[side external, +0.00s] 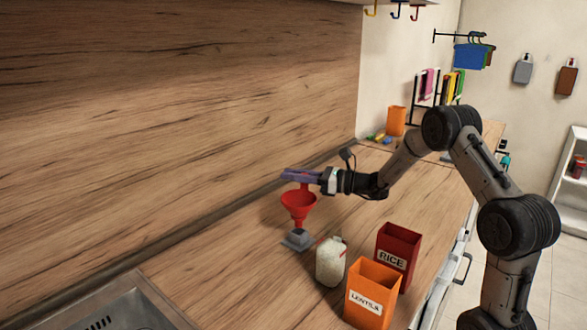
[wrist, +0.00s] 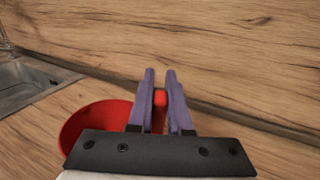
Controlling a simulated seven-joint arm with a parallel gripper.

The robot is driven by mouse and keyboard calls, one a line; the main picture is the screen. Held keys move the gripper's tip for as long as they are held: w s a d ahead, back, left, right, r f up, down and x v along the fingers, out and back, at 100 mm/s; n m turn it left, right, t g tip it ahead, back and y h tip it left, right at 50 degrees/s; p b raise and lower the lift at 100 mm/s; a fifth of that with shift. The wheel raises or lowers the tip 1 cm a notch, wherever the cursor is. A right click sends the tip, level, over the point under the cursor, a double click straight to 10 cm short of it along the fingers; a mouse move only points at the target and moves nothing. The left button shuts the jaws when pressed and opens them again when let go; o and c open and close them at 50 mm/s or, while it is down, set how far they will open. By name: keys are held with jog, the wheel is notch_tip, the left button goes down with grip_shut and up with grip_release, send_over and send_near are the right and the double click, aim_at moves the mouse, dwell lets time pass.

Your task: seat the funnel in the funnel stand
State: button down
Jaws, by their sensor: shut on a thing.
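The red funnel (side external: 298,205) is upright, wide mouth up, above the grey funnel stand (side external: 298,240) on the counter. Its spout points down at the stand; I cannot tell whether the tip is inside it or just above. My gripper (side external: 286,175), with purple fingers, is level at the funnel's top and shut on a small red part of it. In the wrist view, that red part shows between my fingers (wrist: 160,76), and the funnel's bowl (wrist: 88,128) lies to the left, partly hidden by my gripper. The stand is not visible there.
A pale jug (side external: 331,262) stands close to the right of the stand. A sink (side external: 105,312) is at lower left. Counter left of the stand is clear.

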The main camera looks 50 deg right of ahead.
aim_at(300, 190)
jog(key=shift+f, duration=2.1)
dwell(1.4)
jog(key=c, duration=0.8)
grip_release()
jog(key=shift+o, duration=0.2)
jog(key=shift+s, duration=0.1)
jog(key=v, duration=1.3)
jog(key=shift+s, duration=0.35)
jog(key=shift+d, duration=0.2)
